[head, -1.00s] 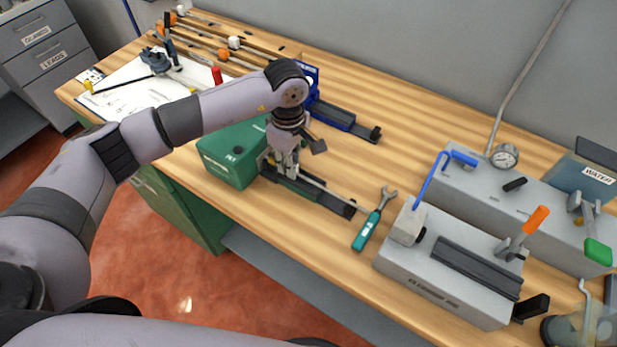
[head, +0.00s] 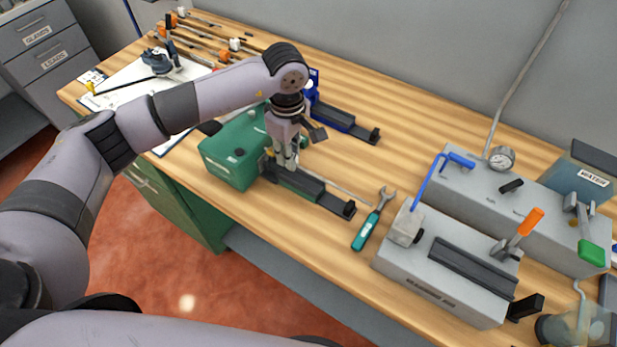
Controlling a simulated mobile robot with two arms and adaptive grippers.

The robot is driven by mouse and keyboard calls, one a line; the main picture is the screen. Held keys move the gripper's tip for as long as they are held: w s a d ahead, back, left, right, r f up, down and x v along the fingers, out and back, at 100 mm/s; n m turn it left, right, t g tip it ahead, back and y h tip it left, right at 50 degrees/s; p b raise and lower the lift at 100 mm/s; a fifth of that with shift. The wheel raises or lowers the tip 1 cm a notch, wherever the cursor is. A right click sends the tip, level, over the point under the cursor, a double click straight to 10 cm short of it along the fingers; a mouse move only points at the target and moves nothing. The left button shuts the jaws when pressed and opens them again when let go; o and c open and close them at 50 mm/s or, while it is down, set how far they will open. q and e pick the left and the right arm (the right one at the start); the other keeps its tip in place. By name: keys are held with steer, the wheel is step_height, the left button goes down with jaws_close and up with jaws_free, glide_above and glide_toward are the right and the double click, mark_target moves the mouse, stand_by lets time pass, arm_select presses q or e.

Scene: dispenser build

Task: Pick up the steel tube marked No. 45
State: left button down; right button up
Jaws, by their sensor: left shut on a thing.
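A thin steel tube (head: 345,188) slants down to the right from my left gripper (head: 287,165). My left gripper points down and is shut on the tube near its left end. The tube shows just behind the black rail (head: 322,196) of the green machine (head: 228,163), with a narrow gap between them in the picture. Its exact height is hard to tell. No No. 45 marking is readable at this size. The fingers hide the tube's left part. My right gripper is not in view.
A blue fixture with a black rail (head: 345,123) stands behind the gripper. A teal wrench (head: 371,222) lies right of the green machine. Grey test blocks (head: 440,285) with a blue lever and an orange handle fill the right.

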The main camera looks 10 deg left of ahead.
arm_select(q)
steer(key=shift+r+p, duration=0.5)
steer(key=shift+r, duration=1.05)
